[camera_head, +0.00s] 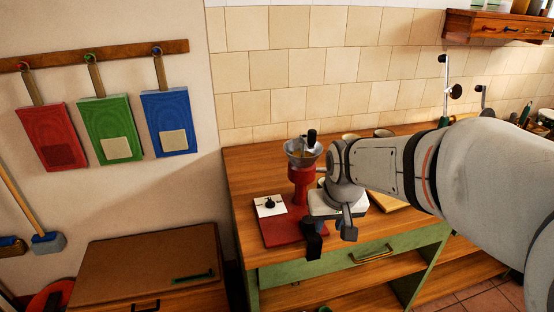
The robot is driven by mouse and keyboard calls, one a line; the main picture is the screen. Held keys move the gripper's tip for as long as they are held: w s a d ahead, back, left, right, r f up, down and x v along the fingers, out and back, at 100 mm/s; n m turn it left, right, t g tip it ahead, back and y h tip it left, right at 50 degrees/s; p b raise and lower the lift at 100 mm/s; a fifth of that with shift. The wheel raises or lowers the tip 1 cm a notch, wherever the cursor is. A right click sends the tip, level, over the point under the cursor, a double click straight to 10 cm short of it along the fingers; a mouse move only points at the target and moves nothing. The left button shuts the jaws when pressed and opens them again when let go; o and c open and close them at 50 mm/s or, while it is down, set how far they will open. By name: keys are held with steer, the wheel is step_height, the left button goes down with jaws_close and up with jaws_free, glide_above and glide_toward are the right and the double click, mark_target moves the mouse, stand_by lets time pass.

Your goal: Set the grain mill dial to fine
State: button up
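The grain mill (304,182) stands on the wooden counter, with a red body, a grey metal hopper and a dark crank knob on top. Its red base (284,233) lies near the counter's front edge. A white plate with a black dial (270,204) sits at the left of the base. The dial's markings and setting are too small to read. My gripper (331,230) points down just right of the base, near the counter's front edge. Its two fingers are apart with nothing seen between them. It is right of the dial and not touching it. My wrist hides part of the mill's right side.
Pale bowls or cups (383,133) and a light board (388,197) are partly hidden behind my arm. A green drawer with a brass handle (372,253) is below the counter edge. A lower wooden chest (150,262) stands left. The counter left of the mill is clear.

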steer(key=w+a+f+n+p, duration=0.1)
steer(key=w+a, duration=0.3)
steer(key=w, duration=0.2)
steer(key=w+a+p, duration=0.2)
steer(key=w+a, duration=0.1)
steer(key=w, duration=0.3)
steer(key=n+t+p, duration=0.1)
glide_toward(270, 200)
steer(key=shift+y, duration=0.4)
steer(key=x, duration=0.2)
steer(key=p+x, duration=0.1)
steer(key=x, duration=0.5)
steer(key=shift+d+f, duration=0.1)
steer(key=shift+d, duration=0.3)
